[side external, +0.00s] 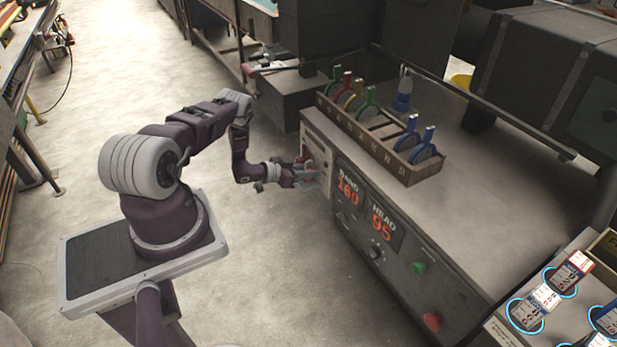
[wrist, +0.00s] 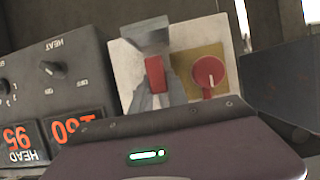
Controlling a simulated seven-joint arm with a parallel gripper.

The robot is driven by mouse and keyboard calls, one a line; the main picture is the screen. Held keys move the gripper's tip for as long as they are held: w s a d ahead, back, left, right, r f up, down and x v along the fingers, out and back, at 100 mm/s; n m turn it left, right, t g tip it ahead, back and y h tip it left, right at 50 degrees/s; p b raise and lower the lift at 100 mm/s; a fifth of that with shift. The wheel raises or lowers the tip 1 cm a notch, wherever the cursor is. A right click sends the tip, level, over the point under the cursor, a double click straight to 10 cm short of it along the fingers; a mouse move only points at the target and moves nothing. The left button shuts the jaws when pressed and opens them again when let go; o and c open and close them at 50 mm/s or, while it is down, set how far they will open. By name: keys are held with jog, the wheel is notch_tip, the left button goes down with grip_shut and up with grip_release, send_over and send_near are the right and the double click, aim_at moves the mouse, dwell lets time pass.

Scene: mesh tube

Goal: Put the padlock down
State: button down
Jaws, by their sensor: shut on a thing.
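A small red block that looks like the padlock (wrist: 155,75) sits between the grey fingers of my gripper (wrist: 157,90) in the wrist view. My gripper is shut on it. In the side view my gripper (side external: 308,174) is at the pale panel on the end of the grey machine, with a bit of red at its tips. A grey block (wrist: 146,38) stands just beyond the red piece; I cannot tell whether they touch. The padlock's shackle cannot be made out.
A red round switch (wrist: 208,72) on a yellow plate is beside the padlock on the pale panel (wrist: 205,37). The machine's top (side external: 480,215) bears a wooden rack (side external: 408,175) of coloured-handled items and a blue-grey cone (side external: 403,95). Floor around my arm is clear.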

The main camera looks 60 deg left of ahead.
jog(key=shift+f, duration=1.2)
jog(key=shift+f, duration=0.2)
jog(key=c, duration=1.3)
grip_release()
